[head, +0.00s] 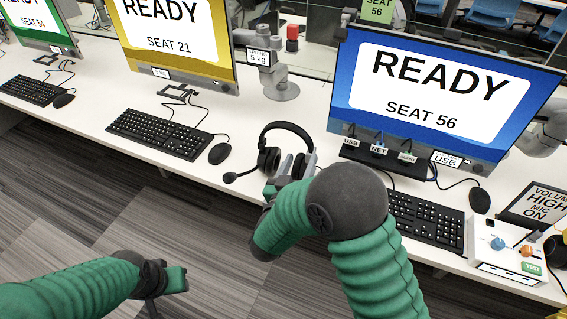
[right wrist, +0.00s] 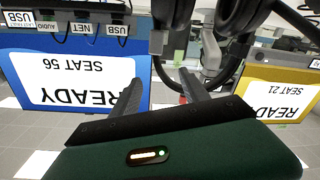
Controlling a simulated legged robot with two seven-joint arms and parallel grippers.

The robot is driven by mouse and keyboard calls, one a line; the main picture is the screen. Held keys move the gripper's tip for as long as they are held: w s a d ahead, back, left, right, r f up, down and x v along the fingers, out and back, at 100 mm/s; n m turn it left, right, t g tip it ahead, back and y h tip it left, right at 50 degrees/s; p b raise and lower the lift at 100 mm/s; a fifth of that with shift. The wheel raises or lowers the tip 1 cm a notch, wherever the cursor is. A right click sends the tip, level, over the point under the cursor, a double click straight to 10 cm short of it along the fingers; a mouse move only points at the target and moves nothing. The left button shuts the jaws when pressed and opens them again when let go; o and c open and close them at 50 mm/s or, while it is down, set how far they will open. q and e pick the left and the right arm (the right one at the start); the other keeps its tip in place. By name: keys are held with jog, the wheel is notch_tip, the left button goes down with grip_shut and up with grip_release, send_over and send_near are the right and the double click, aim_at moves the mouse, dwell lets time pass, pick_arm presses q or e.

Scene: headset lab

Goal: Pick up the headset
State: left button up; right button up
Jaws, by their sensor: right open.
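The black headset (head: 268,158) is on the white desk between the two keyboards, headband up and microphone boom out to the left. My right gripper (head: 291,168) is at its near side, close to the ear cups, and partly covers it. In the right wrist view the headset (right wrist: 238,18) fills the top, dark and cropped. My right gripper also shows there (right wrist: 161,78), its two fingers apart with nothing clearly between them. Whether it touches the headset I cannot tell. My left gripper (head: 168,282) is low at the left over the floor, away from the headset; its fingers are unclear.
The seat 56 monitor (head: 440,95) stands behind, right of the headset, with a keyboard (head: 425,220) before it. A mouse (head: 219,153) and keyboard (head: 158,134) lie left. A control box (head: 505,250) sits far right.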

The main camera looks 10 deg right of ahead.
aim_at(306, 147)
jog(key=x, duration=0.5)
jog(key=shift+w+d+f, duration=0.15)
jog(key=shift+w+d, duration=0.1)
jog(key=shift+d, duration=0.05)
jog(key=shift+w+a, duration=0.1)
jog(key=shift+w, duration=0.2)
jog(key=x, duration=0.3)
jog(key=shift+w+a+b, duration=0.2)
jog(key=shift+w+b, duration=0.2)
jog(key=shift+w, duration=0.2)
jog(key=shift+w+d, duration=0.25)
jog(key=shift+d, duration=0.35)
jog(key=shift+a, duration=0.3)
jog(key=c, duration=0.9)
grip_shut()
jog(key=shift+s+d, duration=0.1)
